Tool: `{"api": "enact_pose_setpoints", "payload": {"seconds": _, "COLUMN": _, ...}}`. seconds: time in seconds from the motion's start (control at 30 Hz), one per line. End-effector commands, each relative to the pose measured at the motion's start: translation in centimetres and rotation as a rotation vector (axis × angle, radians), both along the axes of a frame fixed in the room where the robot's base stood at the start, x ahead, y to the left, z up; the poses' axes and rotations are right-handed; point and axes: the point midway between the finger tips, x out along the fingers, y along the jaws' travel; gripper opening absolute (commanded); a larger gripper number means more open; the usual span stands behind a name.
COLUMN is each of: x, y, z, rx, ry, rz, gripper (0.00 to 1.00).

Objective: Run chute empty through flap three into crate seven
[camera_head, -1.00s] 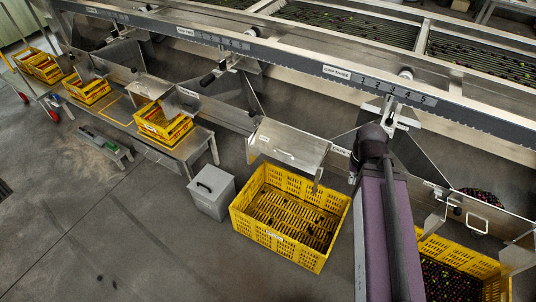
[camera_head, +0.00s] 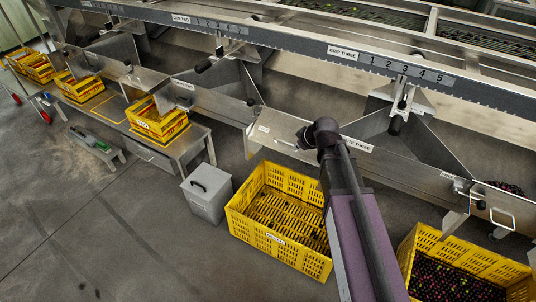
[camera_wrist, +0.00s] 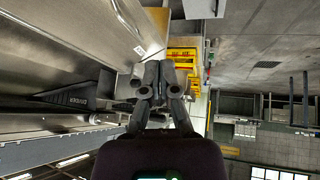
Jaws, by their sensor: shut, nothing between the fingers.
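My gripper (camera_wrist: 155,75) is shut and empty in the wrist view, its fingers close together beside grey metal sheet. In the head view my arm reaches to the metal chute labelled "three" (camera_head: 408,168), covering part of it. I cannot tell whether it touches. A yellow crate (camera_head: 275,240) stands on the floor below the chute's left end, with a few dark fruits on its slatted bottom; its label is too small to read. A metal flap (camera_head: 262,130) sits at the chute's left end. Which flap is three, and which crate is seven, cannot be read.
A second yellow crate (camera_head: 418,236) at the right holds many dark fruits. A grey lidded box (camera_head: 206,193) stands left of the near crate. Smaller yellow crates (camera_head: 158,124) sit on a metal bench (camera_head: 188,150). A numbered rail (camera_head: 345,52) crosses above. The floor at lower left is clear.

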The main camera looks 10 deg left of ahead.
Motion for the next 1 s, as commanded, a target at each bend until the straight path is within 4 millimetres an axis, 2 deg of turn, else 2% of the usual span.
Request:
{"api": "enact_pose_setpoints", "payload": {"seconds": 0.03, "x": 1.0, "y": 1.3, "z": -1.7, "rx": 0.003, "ry": -0.044, "rz": 0.043, "gripper": 0.0}}
{"api": "enact_pose_setpoints", "payload": {"seconds": 0.1, "x": 2.0, "y": 2.8, "z": -2.5, "rx": 0.004, "ry": -0.109, "rz": 0.101, "gripper": 0.0}}
{"api": "enact_pose_setpoints", "payload": {"seconds": 0.3, "x": 4.4, "y": 6.6, "z": -4.2, "rx": 0.001, "ry": -0.279, "rz": 0.235, "gripper": 0.0}}
{"api": "enact_pose_setpoints", "payload": {"seconds": 0.4, "x": 5.1, "y": 7.9, "z": -4.6, "rx": -0.004, "ry": -0.342, "rz": 0.278, "gripper": 0.0}}
{"api": "enact_pose_setpoints", "payload": {"seconds": 0.6, "x": 5.8, "y": 9.3, "z": -4.8, "rx": -0.013, "ry": -0.408, "rz": 0.32, "gripper": 0.0}}
{"api": "enact_pose_setpoints", "payload": {"seconds": 1.0, "x": 5.9, "y": 9.3, "z": -4.6, "rx": -0.014, "ry": -0.416, "rz": 0.323, "gripper": 0.0}}
